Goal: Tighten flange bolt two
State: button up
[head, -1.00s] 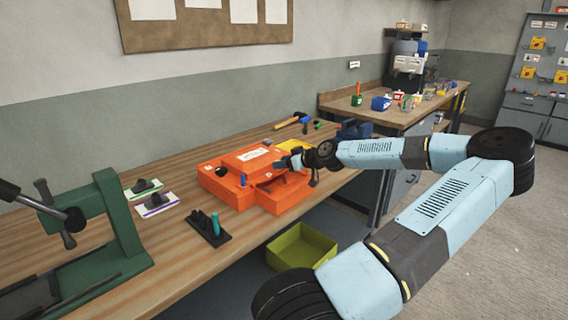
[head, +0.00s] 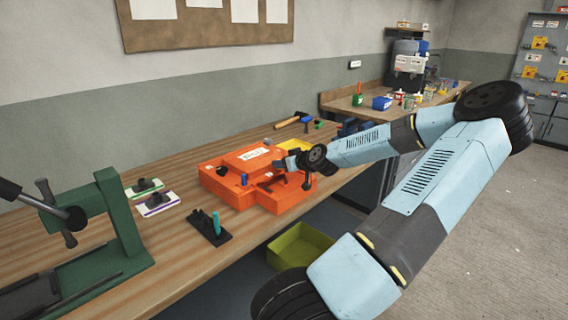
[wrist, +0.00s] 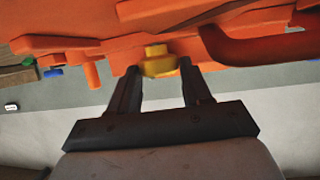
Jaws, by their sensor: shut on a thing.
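The orange mould (head: 222,186) lies on the workbench in the head view, with a white label on its raised top. In the wrist view its orange underside or flange (wrist: 75,46) fills the top. A yellow bolt head (wrist: 157,64) sits at the mould's edge, between my two fingertips. My gripper (wrist: 155,70) is shut on this bolt, one dark finger on each side. No number shows on the bolt. In the head view my wrist is at the mould's right side and hides the fingers and bolt.
A blue peg (head: 244,180) stands on the mould. A black holder with a teal-handled tool (head: 216,223) is in front of it. A green clamp frame (head: 118,215) stands at left. A hammer (head: 291,119) lies behind. A yellow-green bin (head: 300,244) is below the bench edge.

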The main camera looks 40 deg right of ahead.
jog(key=shift+a+h, duration=0.1)
jog(key=shift+h, duration=0.2)
jog(key=o, duration=0.8)
jog(key=shift+c, duration=0.2)
jog(key=v, duration=1.3)
jog(key=shift+s, duration=0.4)
